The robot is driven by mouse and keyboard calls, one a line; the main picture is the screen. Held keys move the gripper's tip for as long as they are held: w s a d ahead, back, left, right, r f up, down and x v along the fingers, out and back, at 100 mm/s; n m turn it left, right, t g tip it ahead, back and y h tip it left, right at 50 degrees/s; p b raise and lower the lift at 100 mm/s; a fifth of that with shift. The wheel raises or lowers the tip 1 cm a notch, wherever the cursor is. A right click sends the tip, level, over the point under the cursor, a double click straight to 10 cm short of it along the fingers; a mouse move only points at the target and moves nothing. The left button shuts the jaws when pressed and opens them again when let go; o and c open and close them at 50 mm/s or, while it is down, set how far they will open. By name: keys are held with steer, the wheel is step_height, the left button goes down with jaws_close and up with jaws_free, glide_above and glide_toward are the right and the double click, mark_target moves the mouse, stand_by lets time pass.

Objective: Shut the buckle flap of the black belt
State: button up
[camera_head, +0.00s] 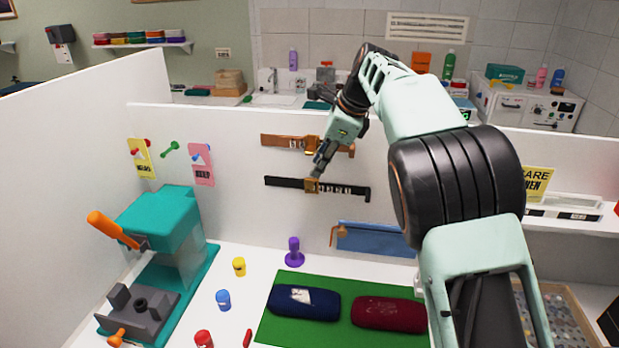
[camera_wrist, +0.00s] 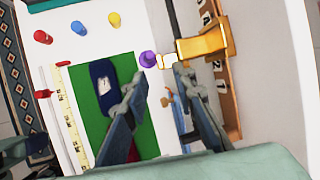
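The black belt (camera_head: 341,190) is mounted level on the white partition in the head view. Its gold buckle (camera_head: 312,186) is near the belt's middle. My gripper (camera_head: 318,172) is just in front of and above this buckle; contact cannot be told. In the wrist view my gripper (camera_wrist: 160,75) has its two fingers apart, with nothing held between them. A gold buckle part (camera_wrist: 203,45) stands out from the wall beyond the right fingertip, with a pale end piece.
A brown belt (camera_head: 285,141) hangs just above the black one. Below are a purple peg (camera_head: 294,253), a green mat (camera_head: 290,333) with blue and red pouches, and a blue panel (camera_head: 375,239). A teal press (camera_head: 165,225) stands left.

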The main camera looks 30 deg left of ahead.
mark_target(310, 179)
steer(key=x, duration=0.6)
steer(key=shift+a+f+p, duration=0.2)
steer(key=shift+f+p, duration=0.15)
steer(key=shift+p, duration=0.05)
jaws_close()
